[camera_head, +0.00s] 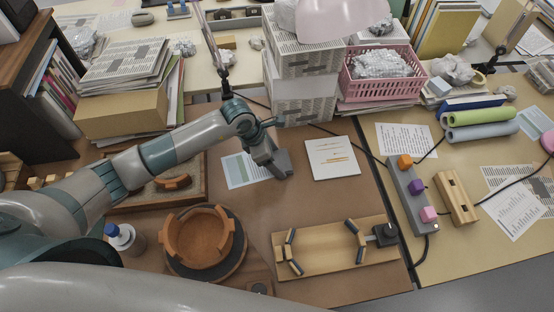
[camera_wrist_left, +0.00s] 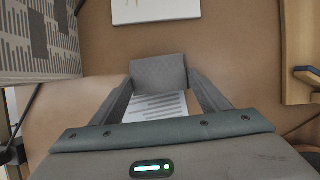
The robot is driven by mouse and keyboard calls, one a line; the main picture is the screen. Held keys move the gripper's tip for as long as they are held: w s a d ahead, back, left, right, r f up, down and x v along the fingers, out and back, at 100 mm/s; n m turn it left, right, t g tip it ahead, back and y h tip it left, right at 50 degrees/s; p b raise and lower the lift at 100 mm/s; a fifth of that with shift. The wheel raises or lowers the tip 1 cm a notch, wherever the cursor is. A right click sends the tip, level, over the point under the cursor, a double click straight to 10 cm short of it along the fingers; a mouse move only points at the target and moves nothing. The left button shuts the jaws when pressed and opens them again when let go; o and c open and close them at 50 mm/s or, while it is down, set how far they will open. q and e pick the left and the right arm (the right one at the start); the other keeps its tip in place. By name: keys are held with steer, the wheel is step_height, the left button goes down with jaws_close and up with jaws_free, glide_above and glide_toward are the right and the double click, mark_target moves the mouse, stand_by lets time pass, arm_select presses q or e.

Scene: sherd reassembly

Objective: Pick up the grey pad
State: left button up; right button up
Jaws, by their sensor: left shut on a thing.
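The grey pad (camera_wrist_left: 158,73) is a plain grey block between the two fingertips in the left wrist view. In the head view it shows as a grey piece (camera_head: 284,164) at the end of my left arm, mid-table. My left gripper (camera_head: 270,158) is shut on it, with a finger at each side. Part of the pad is hidden by the gripper in the head view. I cannot tell whether the pad touches the table. My right gripper is not in view.
A printed sheet (camera_head: 240,171) lies beside the gripper, and a white card (camera_head: 332,158) lies to its right. A terracotta ring of sherds (camera_head: 197,238) and a wooden board (camera_head: 325,250) are nearer me. A pink basket (camera_head: 382,88) and paper-wrapped boxes (camera_head: 303,98) stand behind.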

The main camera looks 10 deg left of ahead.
mark_target(284, 161)
arm_select(q)
step_height(284, 161, up, 4)
steer(key=shift+s+d+f+b, duration=0.1)
steer(key=shift+d+b, duration=0.05)
steer(key=shift+b, duration=0.8)
steer(key=s+d+r+b, duration=0.3)
steer(key=s+d+r, duration=0.4)
steer(key=s, duration=0.2)
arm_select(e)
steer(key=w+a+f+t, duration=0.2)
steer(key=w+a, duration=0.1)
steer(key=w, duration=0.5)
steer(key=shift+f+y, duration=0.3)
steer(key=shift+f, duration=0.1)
